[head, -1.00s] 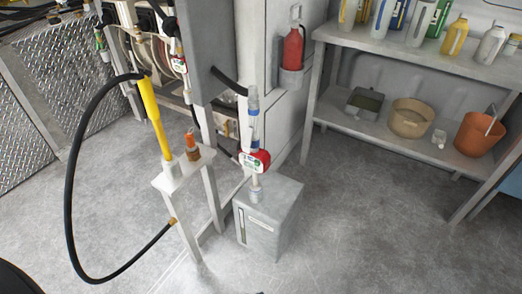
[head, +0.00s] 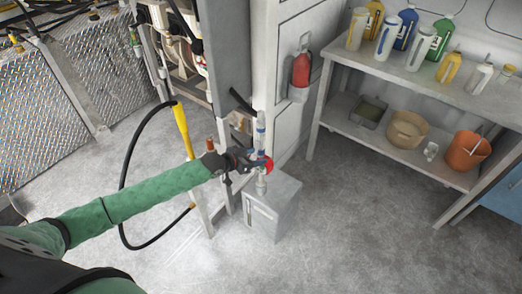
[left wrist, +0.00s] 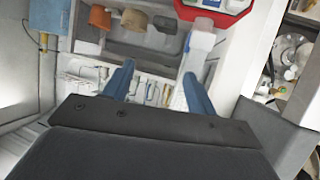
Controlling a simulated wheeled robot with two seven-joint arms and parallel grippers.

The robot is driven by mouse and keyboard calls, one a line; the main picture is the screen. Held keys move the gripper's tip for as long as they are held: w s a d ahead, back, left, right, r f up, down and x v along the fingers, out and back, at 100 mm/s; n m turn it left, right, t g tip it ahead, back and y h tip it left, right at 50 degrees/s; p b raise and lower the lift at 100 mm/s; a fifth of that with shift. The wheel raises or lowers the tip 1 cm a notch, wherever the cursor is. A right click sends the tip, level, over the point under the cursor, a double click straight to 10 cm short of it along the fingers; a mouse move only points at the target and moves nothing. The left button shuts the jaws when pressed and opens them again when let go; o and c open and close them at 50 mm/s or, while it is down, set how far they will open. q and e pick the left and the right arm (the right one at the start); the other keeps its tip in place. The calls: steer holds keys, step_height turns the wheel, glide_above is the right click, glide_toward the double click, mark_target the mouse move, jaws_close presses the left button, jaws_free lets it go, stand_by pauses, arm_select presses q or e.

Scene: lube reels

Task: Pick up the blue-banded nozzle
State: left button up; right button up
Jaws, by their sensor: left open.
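The blue-banded nozzle (head: 260,128) stands upright above a grey box (head: 272,210), with a red meter (head: 268,166) below its band. My left gripper (head: 259,160) reaches in from the left at the meter's height and partly covers it. In the left wrist view the two blue fingers (left wrist: 158,70) are apart with nothing between them. A pale tube (left wrist: 198,52) runs from the red meter (left wrist: 213,8) down beside and behind the right-hand finger. Contact cannot be told. My right gripper is not in view.
A yellow-handled nozzle (head: 182,130) with a black hose (head: 127,165) stands left, above my left arm. An orange-capped fitting (head: 211,145) is near the gripper. A grey cabinet is behind. A shelf (head: 400,150) with bottles and tubs stands right. The floor right of the box is clear.

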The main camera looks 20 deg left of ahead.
arm_select(q)
steer(key=p, duration=0.2)
glide_toward(261, 130)
steer(key=w+d+f, duration=0.1)
steer(key=w+f, duration=0.1)
steer(key=w, duration=0.1)
steer(key=p+x, duration=0.2)
steer(key=x, duration=0.2)
steer(key=shift+a, duration=0.25)
steer(key=shift+t, duration=0.3)
steer(key=p+x, duration=0.1)
steer(key=x, duration=0.1)
steer(key=p+x, duration=0.1)
steer(key=x, duration=0.1)
steer(key=shift+f, duration=0.25)
steer(key=shift+w+f, duration=0.1)
steer(key=shift+f, duration=0.15)
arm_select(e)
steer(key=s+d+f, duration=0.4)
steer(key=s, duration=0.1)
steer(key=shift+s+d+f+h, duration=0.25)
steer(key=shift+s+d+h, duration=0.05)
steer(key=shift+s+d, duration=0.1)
arm_select(q)
jaws_close()
steer(key=shift+r, duration=0.1)
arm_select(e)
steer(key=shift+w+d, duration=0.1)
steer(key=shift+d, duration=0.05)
